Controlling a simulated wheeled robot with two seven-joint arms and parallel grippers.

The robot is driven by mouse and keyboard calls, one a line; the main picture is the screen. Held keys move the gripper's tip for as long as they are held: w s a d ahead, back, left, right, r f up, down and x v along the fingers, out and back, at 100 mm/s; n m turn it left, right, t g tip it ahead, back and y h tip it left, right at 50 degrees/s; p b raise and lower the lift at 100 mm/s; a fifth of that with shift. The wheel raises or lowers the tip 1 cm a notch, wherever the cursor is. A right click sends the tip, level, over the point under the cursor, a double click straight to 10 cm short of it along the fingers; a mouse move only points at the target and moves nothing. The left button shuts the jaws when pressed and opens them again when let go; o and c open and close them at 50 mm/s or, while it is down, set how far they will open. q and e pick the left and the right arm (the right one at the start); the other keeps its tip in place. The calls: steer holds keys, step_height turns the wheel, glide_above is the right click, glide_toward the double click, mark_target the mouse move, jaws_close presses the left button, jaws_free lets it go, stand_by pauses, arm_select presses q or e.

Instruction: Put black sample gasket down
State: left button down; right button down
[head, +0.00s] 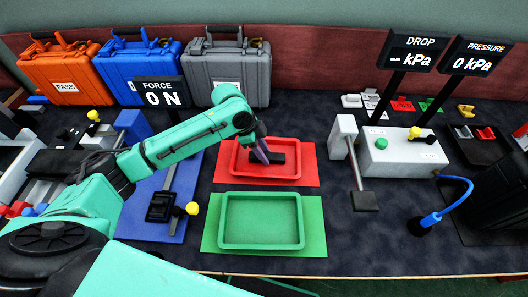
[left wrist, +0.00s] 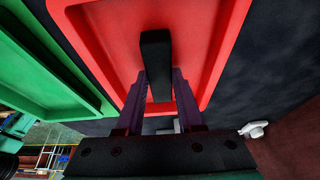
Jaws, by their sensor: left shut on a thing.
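My left gripper (head: 262,153) reaches in from the left over the red tray (head: 266,181) in the head view. Its purple fingers are shut on the black sample gasket (head: 279,158), a dark bar. In the left wrist view the gasket (left wrist: 156,48) sticks out lengthwise from between the fingertips (left wrist: 158,82), with the red tray (left wrist: 205,85) behind it. The gasket is within the tray's outline; I cannot tell whether it touches the floor. My right gripper is not in view.
A green tray (head: 262,246) lies nearer than the red one. A force stand (head: 160,205) is at left, a pressure tester (head: 403,158) at right. Orange (head: 62,70), blue (head: 142,72) and grey (head: 230,68) cases stand behind.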

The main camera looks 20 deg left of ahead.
arm_select(q)
steer(key=c, duration=0.5)
jaws_free()
steer(key=shift+c, duration=0.2)
steer(key=v, duration=1.2)
steer(key=shift+r, duration=0.1)
